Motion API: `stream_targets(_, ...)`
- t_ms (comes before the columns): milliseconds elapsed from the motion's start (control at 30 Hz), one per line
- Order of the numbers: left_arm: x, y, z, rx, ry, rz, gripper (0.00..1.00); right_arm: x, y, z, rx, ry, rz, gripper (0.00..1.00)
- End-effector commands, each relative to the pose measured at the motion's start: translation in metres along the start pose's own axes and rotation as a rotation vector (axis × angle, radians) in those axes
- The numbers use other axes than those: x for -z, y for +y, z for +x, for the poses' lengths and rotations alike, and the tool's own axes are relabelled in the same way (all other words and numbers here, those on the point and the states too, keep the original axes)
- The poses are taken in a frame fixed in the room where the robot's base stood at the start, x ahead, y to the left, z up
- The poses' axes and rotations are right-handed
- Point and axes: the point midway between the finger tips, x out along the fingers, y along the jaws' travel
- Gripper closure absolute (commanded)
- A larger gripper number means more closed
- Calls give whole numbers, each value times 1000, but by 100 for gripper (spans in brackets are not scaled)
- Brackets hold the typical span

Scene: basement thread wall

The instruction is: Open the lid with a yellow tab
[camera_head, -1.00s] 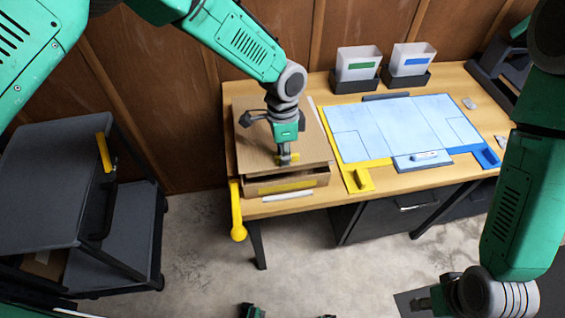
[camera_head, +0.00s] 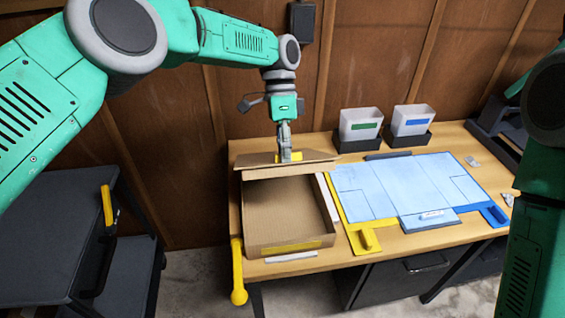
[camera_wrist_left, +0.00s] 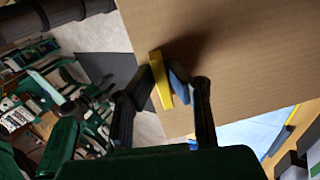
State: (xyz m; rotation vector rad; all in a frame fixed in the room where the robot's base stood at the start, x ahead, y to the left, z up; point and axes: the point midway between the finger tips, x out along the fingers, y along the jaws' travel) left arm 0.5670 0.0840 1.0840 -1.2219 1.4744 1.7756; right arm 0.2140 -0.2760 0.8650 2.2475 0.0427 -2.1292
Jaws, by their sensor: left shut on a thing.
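The cardboard lid (camera_head: 316,168) is raised and tilted up at the back of the cardboard box (camera_head: 287,208). The box stands at the left end of the desk, and its inside shows bare cardboard. My left gripper (camera_head: 285,157) is shut on the yellow tab at the lid's front edge, above the back part of the box. In the left wrist view the yellow tab (camera_wrist_left: 161,80) sits between the fingers, with the lid (camera_wrist_left: 235,65) filling the upper right. My right gripper is out of view; only part of that arm shows at the right edge.
A blue-white mat (camera_head: 400,187) with yellow and blue borders lies right of the box. Two pale bins (camera_head: 360,123) (camera_head: 411,119) stand behind it. A yellow handle (camera_head: 238,272) hangs at the desk's front left. A dark cart (camera_head: 60,235) stands at left.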

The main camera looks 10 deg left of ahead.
Motion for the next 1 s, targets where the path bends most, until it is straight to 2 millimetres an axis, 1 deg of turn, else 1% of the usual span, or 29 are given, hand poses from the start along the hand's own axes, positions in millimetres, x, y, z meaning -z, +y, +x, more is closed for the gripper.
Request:
stream_targets(33,5,-1,-2,10,13,4,100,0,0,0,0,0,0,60)
stream_targets(367,4,-2,-2,10,12,4,100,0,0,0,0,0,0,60)
stream_targets(400,4,-2,-2,9,12,4,79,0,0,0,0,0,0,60)
stream_targets(433,4,-2,-2,9,11,4,69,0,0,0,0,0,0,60)
stream_targets(733,-2,0,-2,8,10,2,69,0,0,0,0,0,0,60)
stream_targets(767,-2,0,-3,8,9,2,69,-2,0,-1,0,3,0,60)
stream_targets(867,-3,4,-10,8,10,3,69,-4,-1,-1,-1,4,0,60)
stream_targets(1000,-2,13,-32,9,10,3,69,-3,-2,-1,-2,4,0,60)
